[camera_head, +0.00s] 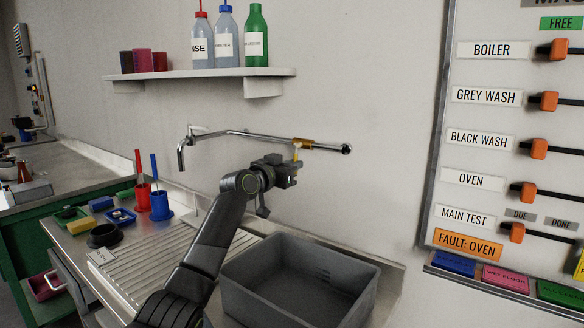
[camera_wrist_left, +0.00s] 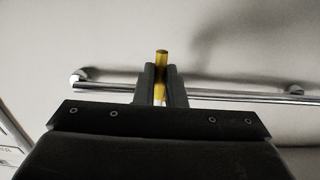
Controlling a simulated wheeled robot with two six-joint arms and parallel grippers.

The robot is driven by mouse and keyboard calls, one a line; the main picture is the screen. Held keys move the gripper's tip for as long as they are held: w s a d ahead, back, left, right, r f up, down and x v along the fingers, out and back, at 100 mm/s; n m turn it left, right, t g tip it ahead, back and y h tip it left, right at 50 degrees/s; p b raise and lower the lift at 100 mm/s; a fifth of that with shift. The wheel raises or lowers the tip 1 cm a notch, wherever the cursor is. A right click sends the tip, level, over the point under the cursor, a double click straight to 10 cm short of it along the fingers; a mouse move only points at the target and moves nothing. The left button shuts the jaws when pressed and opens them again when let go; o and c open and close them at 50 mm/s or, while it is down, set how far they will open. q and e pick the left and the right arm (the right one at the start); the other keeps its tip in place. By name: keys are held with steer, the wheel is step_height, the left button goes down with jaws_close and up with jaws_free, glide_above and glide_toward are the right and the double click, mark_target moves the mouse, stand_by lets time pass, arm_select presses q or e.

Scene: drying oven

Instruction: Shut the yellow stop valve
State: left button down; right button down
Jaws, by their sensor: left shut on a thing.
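The yellow stop valve (camera_head: 305,143) sits on the chrome wall pipe (camera_head: 250,134), near the pipe's right end above the grey sink. A yellow handle hangs from it towards my left gripper (camera_head: 292,167). In the left wrist view the yellow handle (camera_wrist_left: 161,62) stands between the two fingers of my left gripper (camera_wrist_left: 161,80), which are shut on it. Its end shows above the fingertips, with the chrome pipe (camera_wrist_left: 110,87) behind. The lower part of the handle is partly hidden by the fingers. My right gripper is in neither view.
The grey sink (camera_head: 258,262) lies below my left arm. A shelf (camera_head: 200,74) with bottles is above the pipe. Blue and red cups (camera_head: 160,206) with brushes stand left on the counter. A board (camera_head: 470,150) with orange sliders hangs at right.

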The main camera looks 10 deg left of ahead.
arm_select(q)
steer(key=c, duration=1.5)
jaws_free()
steer(key=b+v, duration=0.1)
steer(key=v, duration=1.6)
steer(key=shift+s, duration=0.2)
steer(key=shift+a, duration=0.15)
steer(key=shift+f, duration=0.1)
